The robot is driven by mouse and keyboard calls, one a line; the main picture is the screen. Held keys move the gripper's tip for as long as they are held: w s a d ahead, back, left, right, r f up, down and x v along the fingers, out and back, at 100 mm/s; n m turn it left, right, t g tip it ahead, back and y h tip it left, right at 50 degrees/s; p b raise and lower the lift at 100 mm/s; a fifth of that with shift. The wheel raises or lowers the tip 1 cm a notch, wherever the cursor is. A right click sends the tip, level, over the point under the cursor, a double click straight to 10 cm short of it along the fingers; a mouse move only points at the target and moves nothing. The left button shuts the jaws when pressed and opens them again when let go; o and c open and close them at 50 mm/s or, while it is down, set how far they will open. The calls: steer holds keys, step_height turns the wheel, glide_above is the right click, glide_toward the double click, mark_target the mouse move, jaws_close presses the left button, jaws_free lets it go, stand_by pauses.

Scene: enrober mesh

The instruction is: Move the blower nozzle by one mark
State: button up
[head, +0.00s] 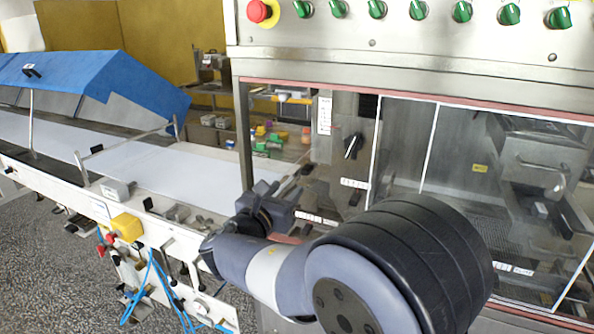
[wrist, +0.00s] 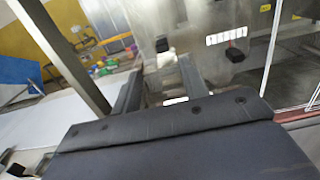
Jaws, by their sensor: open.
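The blower nozzle itself cannot be told apart for certain. A steel plate (wrist: 198,38) inside the machine carries a white marked scale (wrist: 226,37) and a black knob (wrist: 235,54) just below it. In the head view a black handle (head: 353,146) stands out above a white scale strip (head: 354,184), and another strip (head: 309,217) lies lower left. My gripper (wrist: 160,82) is open and empty in front of the plate, left of and below the scale. In the head view my gripper (head: 299,182) reaches into the machine's opening; my arm hides the area below it.
A row of green knobs (head: 376,9) and a red stop button (head: 259,11) sit on the panel above. Clear doors (head: 480,180) cover the right side. A white conveyor belt (head: 165,168) runs left. A steel post (head: 243,130) stands close left of my gripper.

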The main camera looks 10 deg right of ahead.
mark_target(304, 172)
steer(key=p+x, duration=0.1)
steer(key=x, duration=0.9)
steer(key=shift+d+p, duration=0.15)
steer(key=shift+p, duration=0.2)
steer(key=shift+c, duration=0.3)
jaws_close()
